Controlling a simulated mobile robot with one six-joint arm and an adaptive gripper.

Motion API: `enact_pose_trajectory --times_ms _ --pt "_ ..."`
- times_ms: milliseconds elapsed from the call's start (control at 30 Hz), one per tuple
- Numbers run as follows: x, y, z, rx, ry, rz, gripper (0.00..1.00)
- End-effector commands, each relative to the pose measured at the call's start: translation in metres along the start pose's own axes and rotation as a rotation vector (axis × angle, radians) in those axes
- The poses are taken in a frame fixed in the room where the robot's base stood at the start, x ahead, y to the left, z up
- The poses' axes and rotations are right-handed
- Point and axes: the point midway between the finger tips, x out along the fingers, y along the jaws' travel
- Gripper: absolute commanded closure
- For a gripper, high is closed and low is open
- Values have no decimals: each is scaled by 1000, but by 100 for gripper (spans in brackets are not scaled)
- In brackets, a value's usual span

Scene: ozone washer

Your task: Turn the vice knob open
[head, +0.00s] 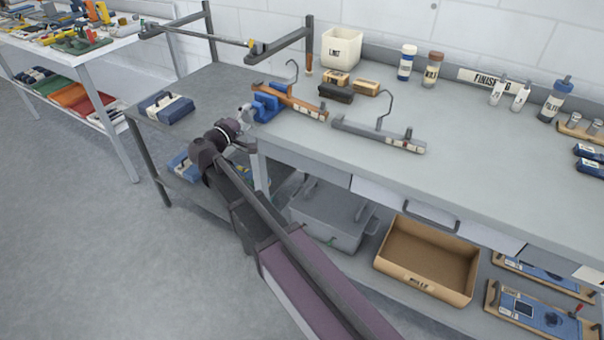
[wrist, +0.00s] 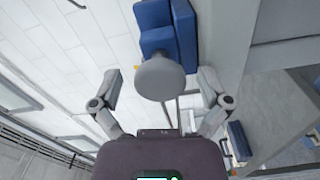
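The blue vice (head: 267,106) is at the left end of the workbench, near its front edge. Its round grey knob (head: 244,112) faces the left side. In the wrist view the knob (wrist: 160,77) is in front of the blue vice body (wrist: 168,28), near the picture's middle. My gripper (head: 236,130) is close to the knob in the head view. In the wrist view my gripper (wrist: 158,88) is open, one finger on each side of the knob, with visible gaps. Whether the knob lies fully between the fingertips in depth is hard to tell.
A wooden hanger (head: 292,102) lies at the vice, and a grey hanger (head: 378,134) lies to its right on the workbench (head: 470,160). A lower side table (head: 205,88) holds a blue case (head: 166,108). A cardboard box (head: 428,260) is on the lower shelf. Floor at left is clear.

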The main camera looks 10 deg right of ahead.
Motion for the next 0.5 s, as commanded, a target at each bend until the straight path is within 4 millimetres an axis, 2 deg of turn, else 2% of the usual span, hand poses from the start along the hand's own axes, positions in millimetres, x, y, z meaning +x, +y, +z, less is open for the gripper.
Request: enact_pose_trajectory --times_ms 500 --pt "0 -1 0 295 1 0 5"
